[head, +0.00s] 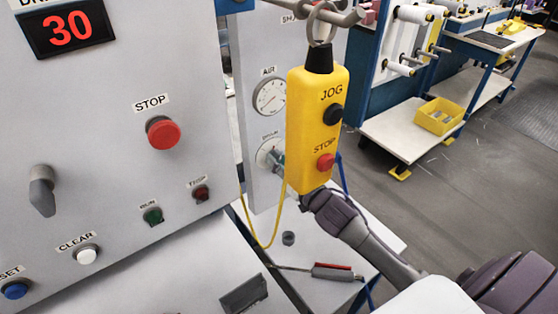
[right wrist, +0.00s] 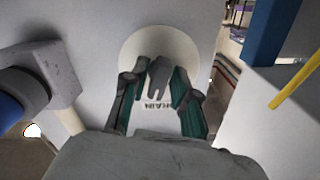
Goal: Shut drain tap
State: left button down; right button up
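The drain tap is a grey handle (right wrist: 158,78) on a round white plate (right wrist: 185,47) marked DRAIN, which reads upside down in the right wrist view. In the head view its plate (head: 265,153) is partly hidden behind the hanging yellow pendant. My right gripper (right wrist: 160,75) has one finger on each side of the handle, and both fingers look close against it. The gripper (head: 280,163) also shows in the head view, mostly covered by the pendant. My left gripper is not in view.
The yellow pendant (head: 312,145) hangs from a hook right in front of my right gripper. An air gauge (head: 269,97) is above the tap. The control panel (head: 110,115) stands at left.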

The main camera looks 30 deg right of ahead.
grip_shut()
jog(key=shift+r+n, duration=0.1)
jog(key=shift+n, duration=0.2)
jog(key=shift+n+p, duration=0.4)
jog(key=shift+n, duration=0.5)
jog(key=n, duration=0.3)
jog(key=shift+d+r+n+p, duration=0.1)
jog(key=shift+n+p, duration=0.2)
jog(key=shift+p, duration=0.05)
jog(key=n, duration=0.3)
jog(key=shift+n, duration=0.3)
jog(key=shift+n+p, duration=0.35)
jog(key=shift+n, duration=1.05)
jog(key=shift+r, duration=0.1)
jog(key=shift+o, duration=2.1)
grip_release()
jog(key=shift+w+f, duration=0.15)
jog(key=shift+f, duration=0.05)
